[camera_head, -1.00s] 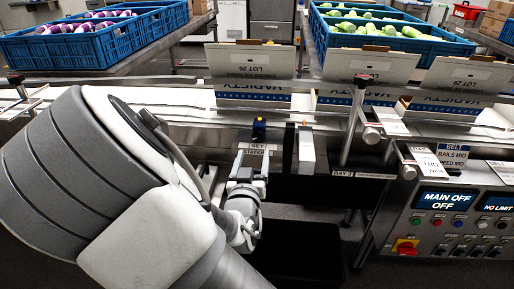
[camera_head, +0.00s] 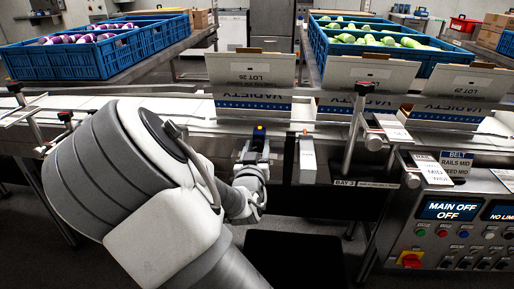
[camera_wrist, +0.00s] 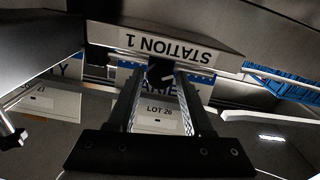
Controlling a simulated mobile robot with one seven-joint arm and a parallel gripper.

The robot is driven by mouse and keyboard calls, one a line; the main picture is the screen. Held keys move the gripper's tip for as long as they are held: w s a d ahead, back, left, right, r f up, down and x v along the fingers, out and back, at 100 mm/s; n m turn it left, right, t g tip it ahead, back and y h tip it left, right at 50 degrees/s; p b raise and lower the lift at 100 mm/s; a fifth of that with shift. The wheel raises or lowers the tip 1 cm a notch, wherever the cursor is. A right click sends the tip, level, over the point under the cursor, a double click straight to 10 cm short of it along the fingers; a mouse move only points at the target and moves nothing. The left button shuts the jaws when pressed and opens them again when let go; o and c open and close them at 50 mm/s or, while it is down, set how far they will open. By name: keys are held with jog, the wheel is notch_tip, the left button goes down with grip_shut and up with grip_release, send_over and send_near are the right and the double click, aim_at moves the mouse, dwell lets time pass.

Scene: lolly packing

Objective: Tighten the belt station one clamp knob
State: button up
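In the wrist view, a black round knob (camera_wrist: 160,73) shows under the upside-down STATION 1 plate (camera_wrist: 172,47). My gripper (camera_head: 254,152) is just in front of and below the knob in the head view. In the wrist view its two fingers (camera_wrist: 160,82) stand apart, with the knob between or just beyond their tips. I see no clear contact. The gripper holds nothing else.
A grey block (camera_head: 307,160) on the belt front is close right of my gripper. An upright clamp post (camera_head: 355,125) and the control panel (camera_head: 450,225), reading MAIN OFF, are farther right. Blue crates (camera_head: 90,60) are at the back.

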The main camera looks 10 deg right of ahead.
grip_shut()
jog(key=shift+f, duration=0.1)
jog(key=m+b, duration=0.2)
jog(key=m, duration=0.2)
jog(key=shift+d+b, duration=0.1)
jog(key=shift+b, duration=0.3)
jog(key=m, duration=0.4)
jog(key=shift+m, duration=0.3)
jog(key=shift+s, duration=0.1)
jog(key=shift+o, duration=1.8)
grip_release()
